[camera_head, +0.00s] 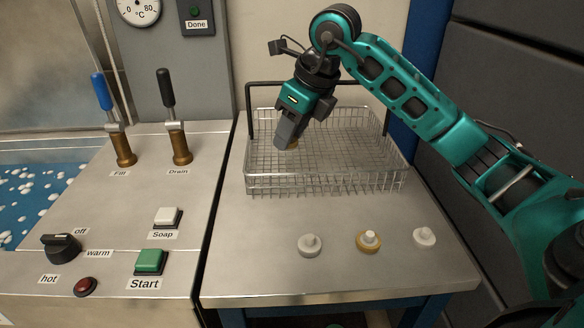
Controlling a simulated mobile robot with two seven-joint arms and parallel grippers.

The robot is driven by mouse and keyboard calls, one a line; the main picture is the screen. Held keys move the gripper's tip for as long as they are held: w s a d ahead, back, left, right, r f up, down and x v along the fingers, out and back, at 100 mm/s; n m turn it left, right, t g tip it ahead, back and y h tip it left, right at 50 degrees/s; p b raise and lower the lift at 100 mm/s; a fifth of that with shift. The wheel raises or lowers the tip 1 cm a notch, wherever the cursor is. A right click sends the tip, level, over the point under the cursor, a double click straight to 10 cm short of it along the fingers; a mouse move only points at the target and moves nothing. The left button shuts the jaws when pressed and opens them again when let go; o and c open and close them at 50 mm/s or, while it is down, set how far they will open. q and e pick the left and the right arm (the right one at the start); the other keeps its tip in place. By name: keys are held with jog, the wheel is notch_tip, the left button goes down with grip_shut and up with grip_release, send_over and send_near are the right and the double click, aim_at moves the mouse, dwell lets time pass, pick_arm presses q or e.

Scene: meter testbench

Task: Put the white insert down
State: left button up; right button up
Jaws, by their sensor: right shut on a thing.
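My right gripper (287,136) reaches down into the wire basket (330,182) from above. It is shut on a small part (293,147) at its fingertips. Only a tan edge of that part shows, and the fingers hide the rest, so I cannot tell whether it is the white insert. On the steel table in front of the basket stand a white knobbed piece (310,244) at left, a tan ring with a white piece in its middle (369,240), and another white knobbed piece (425,237) at right. My left gripper is not in view.
The basket has a dark raised handle (249,112) at its back left. The steel table (260,260) is bare at its front left. To the left, a panel carries two levers (180,145), a soap button (167,216), a green start button (150,261) and a dial (61,246).

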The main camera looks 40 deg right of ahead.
aim_at(293, 141)
notch_tip(293, 141, down, 3)
jog(key=shift+f, duration=0.1)
notch_tip(293, 141, down, 3)
jog(key=shift+f+b, duration=0.1)
jog(key=shift+b, duration=0.45)
jog(key=shift+f, duration=0.3)
jog(key=shift+r, duration=0.1)
